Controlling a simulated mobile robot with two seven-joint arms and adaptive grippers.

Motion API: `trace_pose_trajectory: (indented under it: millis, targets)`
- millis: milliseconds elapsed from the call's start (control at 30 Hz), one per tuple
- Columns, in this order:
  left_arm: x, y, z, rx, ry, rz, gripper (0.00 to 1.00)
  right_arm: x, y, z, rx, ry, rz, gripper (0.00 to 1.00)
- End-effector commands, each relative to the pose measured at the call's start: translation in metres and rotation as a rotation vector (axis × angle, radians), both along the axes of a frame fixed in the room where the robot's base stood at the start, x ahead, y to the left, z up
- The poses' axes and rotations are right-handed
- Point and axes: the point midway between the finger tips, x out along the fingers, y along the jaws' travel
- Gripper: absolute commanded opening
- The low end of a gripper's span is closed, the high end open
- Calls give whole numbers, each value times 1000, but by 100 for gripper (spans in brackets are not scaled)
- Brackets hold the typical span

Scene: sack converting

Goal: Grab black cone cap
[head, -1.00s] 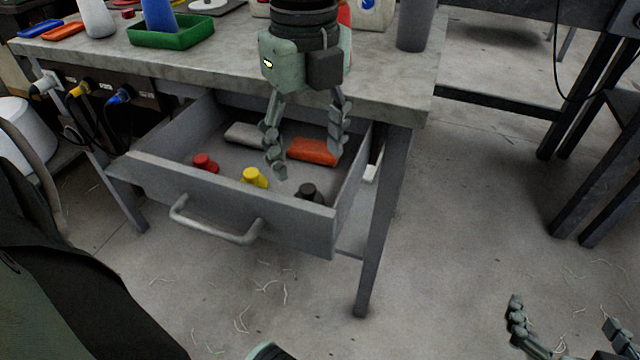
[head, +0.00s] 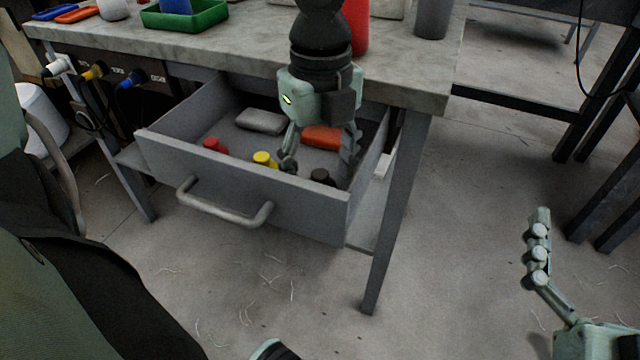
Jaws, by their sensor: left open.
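The black cone cap (head: 322,177) stands in the open drawer, near its front right corner. My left gripper (head: 317,166) points down into the drawer above the cap. It is open, with one finger left of the cap and the other to its right. I cannot tell whether either finger touches the cap. My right gripper (head: 538,245) is at the lower right over the floor, well away from the drawer. One of its fingers shows, with nothing against it; the other is not visible.
The drawer (head: 240,190) also holds a yellow cap (head: 264,159), a red cap (head: 214,145), a grey block (head: 260,122) and an orange block (head: 322,137). The drawer walls and the tabletop edge (head: 400,95) are close to the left gripper.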

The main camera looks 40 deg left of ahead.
Motion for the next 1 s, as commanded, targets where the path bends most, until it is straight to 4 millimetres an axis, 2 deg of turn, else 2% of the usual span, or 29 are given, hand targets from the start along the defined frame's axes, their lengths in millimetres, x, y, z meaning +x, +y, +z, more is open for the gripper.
trace_pose_trajectory:
  millis: [300,600,1000]
  targets:
    - [0,0,-2,0,-1,0,62,-2,1,5,10,-20,3,100]
    - [0,0,-2,0,0,0,25,-1,1,5,10,-19,3,100]
    - [0,0,0,0,-1,0,23,-1,1,4,6,-12,2,100]
